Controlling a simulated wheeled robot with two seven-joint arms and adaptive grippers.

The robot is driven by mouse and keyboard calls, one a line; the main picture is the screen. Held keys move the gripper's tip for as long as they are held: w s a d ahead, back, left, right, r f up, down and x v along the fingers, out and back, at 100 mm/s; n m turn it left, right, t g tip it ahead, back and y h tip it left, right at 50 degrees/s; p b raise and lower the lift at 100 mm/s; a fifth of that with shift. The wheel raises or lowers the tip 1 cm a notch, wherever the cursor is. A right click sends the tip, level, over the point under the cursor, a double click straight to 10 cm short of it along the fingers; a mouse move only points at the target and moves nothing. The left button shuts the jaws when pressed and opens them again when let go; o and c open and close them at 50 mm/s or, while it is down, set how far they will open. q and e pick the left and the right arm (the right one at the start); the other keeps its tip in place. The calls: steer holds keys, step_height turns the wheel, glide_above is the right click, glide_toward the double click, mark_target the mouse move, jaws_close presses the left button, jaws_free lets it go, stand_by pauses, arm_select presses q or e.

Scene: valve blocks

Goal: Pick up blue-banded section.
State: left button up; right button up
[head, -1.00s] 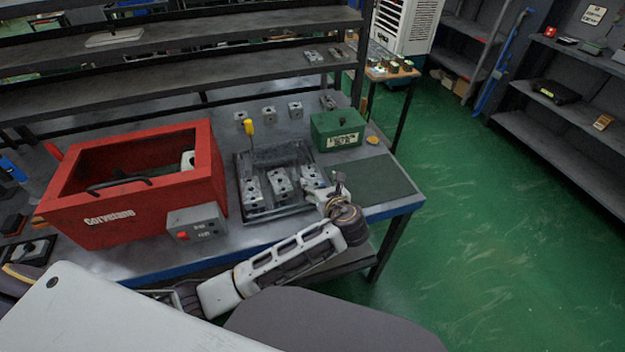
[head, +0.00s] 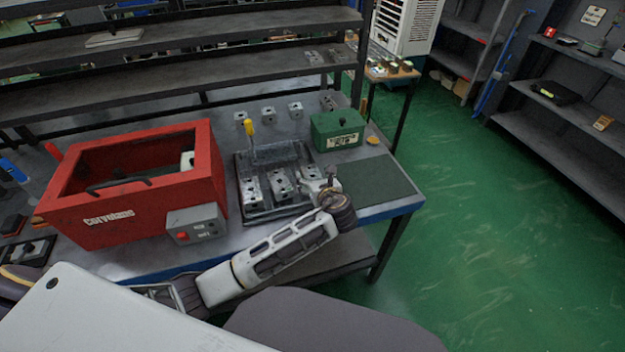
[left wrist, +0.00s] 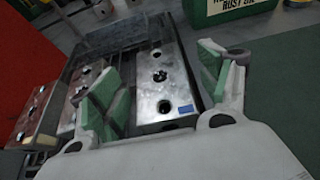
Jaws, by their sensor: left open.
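The blue-banded section is a grey metal block with round holes and a small blue mark near its close end, seen in the left wrist view (left wrist: 168,68). It is the rightmost of three blocks in a dark tray (head: 262,156); in the head view my gripper partly hides it. My left gripper (left wrist: 160,80) is open, its green-padded fingers on either side of this block in the picture. I cannot tell whether they touch it. In the head view the left gripper (head: 322,184) is over the tray's right side. My right gripper is not in view.
Two other blocks (head: 252,190) (head: 281,184) lie left in the tray. A red open box (head: 75,218) stands left of it, a green box (head: 338,130) behind right. A yellow-handled tool (head: 250,130) stands at the tray's back. A dark green mat (head: 375,178) lies clear at right.

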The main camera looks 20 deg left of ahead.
arm_select(q)
steer(key=shift+x, duration=1.45)
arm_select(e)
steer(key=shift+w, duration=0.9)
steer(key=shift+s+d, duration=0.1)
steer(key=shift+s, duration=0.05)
